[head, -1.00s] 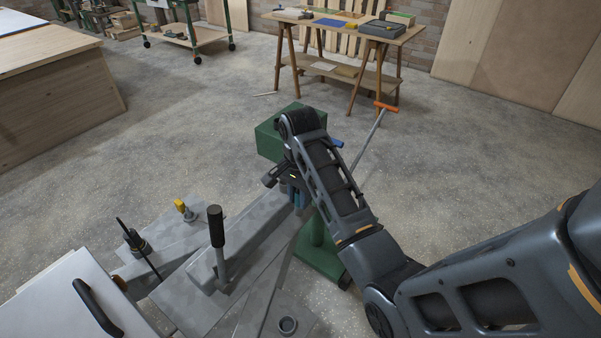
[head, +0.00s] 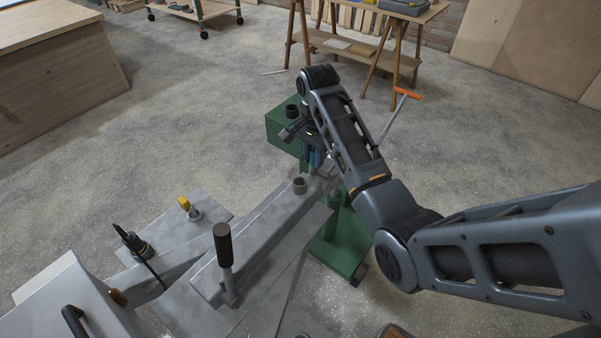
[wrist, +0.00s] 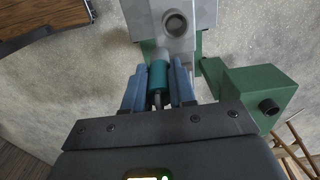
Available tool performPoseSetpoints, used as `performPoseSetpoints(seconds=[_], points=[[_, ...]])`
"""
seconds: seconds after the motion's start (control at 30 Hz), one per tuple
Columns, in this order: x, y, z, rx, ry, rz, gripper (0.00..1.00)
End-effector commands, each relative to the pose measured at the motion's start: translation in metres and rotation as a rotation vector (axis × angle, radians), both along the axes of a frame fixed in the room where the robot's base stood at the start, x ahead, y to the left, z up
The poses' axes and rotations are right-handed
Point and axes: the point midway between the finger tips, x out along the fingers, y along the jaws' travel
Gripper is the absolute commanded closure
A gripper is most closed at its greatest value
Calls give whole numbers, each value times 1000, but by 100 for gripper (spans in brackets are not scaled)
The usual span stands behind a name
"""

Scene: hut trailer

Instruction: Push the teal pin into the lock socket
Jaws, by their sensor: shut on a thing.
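My gripper (wrist: 158,88) has its blue fingers shut on the teal pin (wrist: 157,75) in the wrist view. The pin points away from me, toward the end of the grey beam. Its far end meets a grey round socket (wrist: 160,53) at the beam end; how deep it sits, I cannot tell. An open grey ring (wrist: 174,22) stands on top of the beam just beyond. In the head view my gripper (head: 313,160) is at the far end of the beam (head: 262,228), and the pin is hidden by the fingers and arm.
A green stand (head: 282,132) with a dark ring is close beside my gripper. A black-handled lever (head: 224,245) rises from the beam. A yellow knob (head: 184,203) and an orange-handled bar (head: 407,93) are nearby. Open floor lies beyond.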

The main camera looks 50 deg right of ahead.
Motion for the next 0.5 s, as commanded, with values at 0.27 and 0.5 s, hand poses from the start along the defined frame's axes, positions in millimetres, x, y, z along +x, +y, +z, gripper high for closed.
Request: performPoseSetpoints(seconds=[0.27,0.5], points=[[26,24,-20,-1,0,1,100],[26,25,-46,1,3,-1,100]])
